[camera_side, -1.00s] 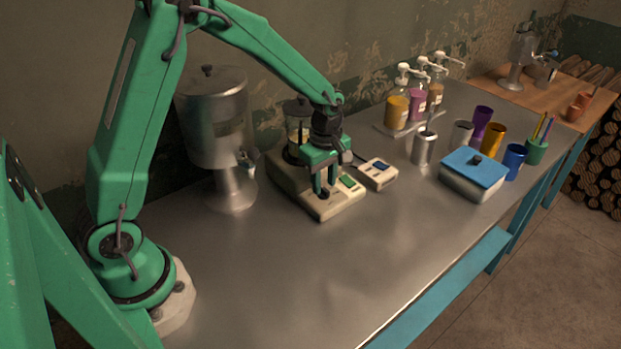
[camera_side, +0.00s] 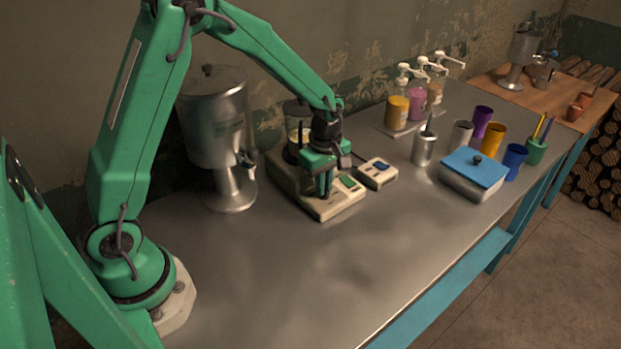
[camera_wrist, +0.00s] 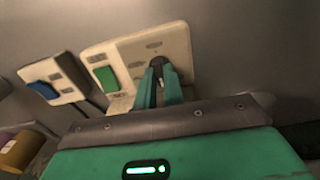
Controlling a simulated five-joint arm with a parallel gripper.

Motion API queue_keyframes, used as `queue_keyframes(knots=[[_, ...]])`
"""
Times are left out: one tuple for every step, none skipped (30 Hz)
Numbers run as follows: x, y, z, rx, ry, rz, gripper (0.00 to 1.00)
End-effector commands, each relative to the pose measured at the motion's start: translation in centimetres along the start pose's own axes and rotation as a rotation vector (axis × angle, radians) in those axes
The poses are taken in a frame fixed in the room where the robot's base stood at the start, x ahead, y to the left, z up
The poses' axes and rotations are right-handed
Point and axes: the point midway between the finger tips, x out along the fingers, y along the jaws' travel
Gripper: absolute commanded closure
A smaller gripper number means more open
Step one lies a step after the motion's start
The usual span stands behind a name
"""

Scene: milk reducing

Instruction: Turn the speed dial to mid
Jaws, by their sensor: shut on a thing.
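The speed dial (camera_wrist: 159,63) is a small dark knob on the front panel of a cream machine base (camera_wrist: 120,59). The base also shows in the side view (camera_side: 337,207), with a green switch (camera_side: 348,183) beside the dial. My gripper (camera_wrist: 160,80) is shut on the dial from above, with its two green fingers close together around it. In the side view, my gripper (camera_side: 324,187) reaches down to the panel and hides the dial. The dial's pointer and marks are too small to read.
A small cream box with a blue switch (camera_side: 378,173) stands just right of the machine. A steel dispenser (camera_side: 217,130) stands to its left. Cups and a blue-lidded box (camera_side: 473,172) are farther right. The table front is clear.

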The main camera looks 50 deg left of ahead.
Motion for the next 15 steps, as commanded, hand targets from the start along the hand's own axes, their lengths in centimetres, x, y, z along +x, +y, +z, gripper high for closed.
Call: queue_keyframes(knots=[[-0.03, 0.0, 0.0, 0.012, 0.0, 0.0, 1.0], [-0.04, 0.0, 0.0, 0.022, 0.0, 0.0, 1.0], [-0.04, 0.0, 0.0, 0.036, 0.0, 0.0, 1.0], [-0.04, 0.0, 0.0, 0.049, 0.0, 0.0, 1.0], [-0.04, 0.0, 0.0, 0.063, 0.0, 0.0, 1.0], [-0.04, 0.0, 0.0, 0.084, 0.0, 0.0, 1.0], [-0.04, 0.0, 0.0, 0.1, 0.0, 0.0, 1.0], [-0.04, 0.0, 0.0, 0.118, 0.0, 0.0, 1.0], [-0.05, 0.0, 0.0, 0.143, 0.0, 0.0, 1.0], [-0.05, 0.0, 0.0, 0.163, 0.0, 0.0, 1.0], [-0.05, 0.0, 0.0, 0.185, 0.0, 0.0, 1.0], [-0.05, 0.0, 0.0, 0.213, 0.0, 0.0, 1.0], [-0.05, 0.0, 0.0, 0.234, 0.0, 0.0, 1.0], [-0.05, 0.0, 0.0, 0.257, 0.0, 0.0, 1.0], [-0.05, 0.0, 0.0, 0.286, 0.0, 0.0, 1.0]])
